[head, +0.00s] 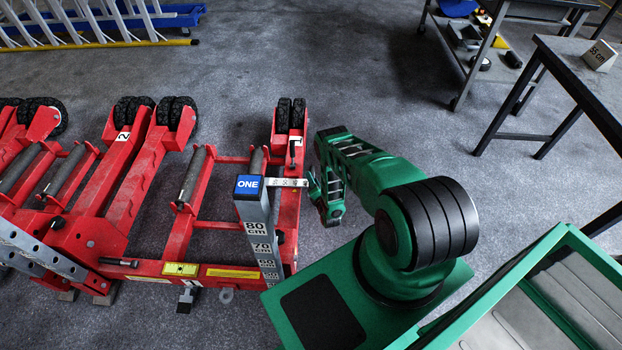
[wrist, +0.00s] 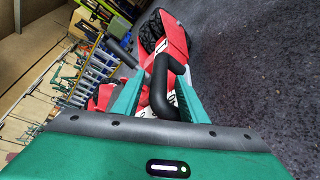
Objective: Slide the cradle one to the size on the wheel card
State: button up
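Cradle one (head: 287,215) is a red frame on the floor with black wheels, near the picture's middle. A grey post with a blue ONE sign (head: 248,184) stands before it. Its scale plate (head: 262,240) reads 80 cm and 70 cm, with smaller marks below. A black handle (head: 292,165) is by the white 1 tag; in the wrist view this curved black handle (wrist: 161,84) shows between my fingers. My gripper (head: 328,200) is just right of the cradle's right rail. Its green fingers (wrist: 158,100) are apart, with gaps beside the handle. The wheel card (head: 600,55) appears to read 55 cm.
Another red cradle (head: 118,190), tagged 2, stands to the left. The card is on a dark table (head: 570,70) at right. A trolley (head: 480,50) with tools is behind. Ladders (head: 90,25) lie at the back left. The grey floor between is clear.

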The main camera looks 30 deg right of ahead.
jog(key=shift+x, duration=1.35)
grip_shut()
jog(key=shift+a, duration=0.15)
